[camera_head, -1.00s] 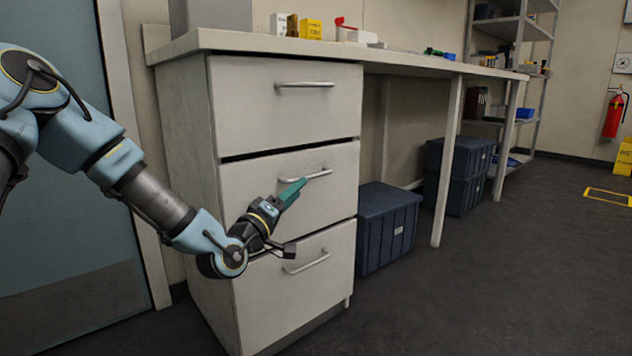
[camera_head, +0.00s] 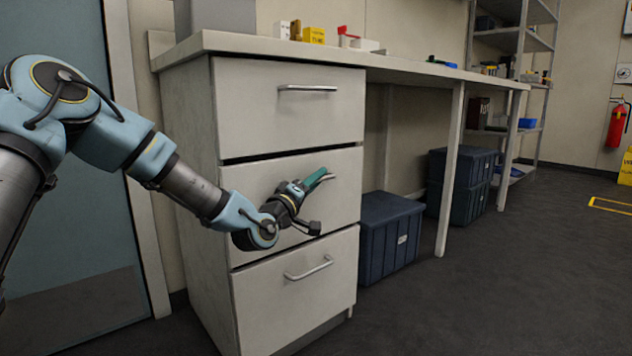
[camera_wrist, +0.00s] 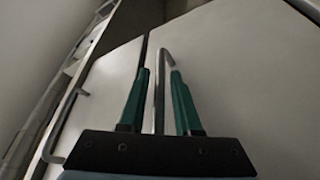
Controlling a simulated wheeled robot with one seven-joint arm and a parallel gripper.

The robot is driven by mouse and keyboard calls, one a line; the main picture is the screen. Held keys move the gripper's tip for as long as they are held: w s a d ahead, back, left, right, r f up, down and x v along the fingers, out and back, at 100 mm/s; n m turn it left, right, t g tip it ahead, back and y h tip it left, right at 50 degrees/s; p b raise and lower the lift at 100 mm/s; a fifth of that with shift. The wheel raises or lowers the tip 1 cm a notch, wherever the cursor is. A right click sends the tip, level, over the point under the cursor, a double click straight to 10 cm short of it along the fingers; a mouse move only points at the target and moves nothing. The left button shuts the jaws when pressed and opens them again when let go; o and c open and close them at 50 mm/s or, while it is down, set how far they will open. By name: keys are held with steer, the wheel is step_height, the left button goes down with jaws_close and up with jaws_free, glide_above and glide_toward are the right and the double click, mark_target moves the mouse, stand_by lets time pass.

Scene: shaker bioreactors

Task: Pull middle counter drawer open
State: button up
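The middle drawer (camera_head: 245,190) of the white counter unit is shut, level with the drawers above and below it. Its metal bar handle (camera_head: 327,178) is mostly hidden behind my gripper in the head view. My gripper (camera_head: 322,178) is at that handle, with its green fingers pointing at the drawer front. In the wrist view the two green fingers (camera_wrist: 160,88) are apart, and the middle drawer's handle (camera_wrist: 161,62) runs between them. I see gaps beside the bar, so the fingers do not look closed on it.
The top drawer (camera_head: 290,115) and bottom drawer (camera_head: 300,295) are shut, each with a bar handle. A dark blue bin (camera_head: 388,240) stands on the floor right of the unit. The floor (camera_head: 500,300) in front is clear. Small boxes (camera_head: 314,36) lie on the counter.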

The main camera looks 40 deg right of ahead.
jaws_close()
stand_by(1.1)
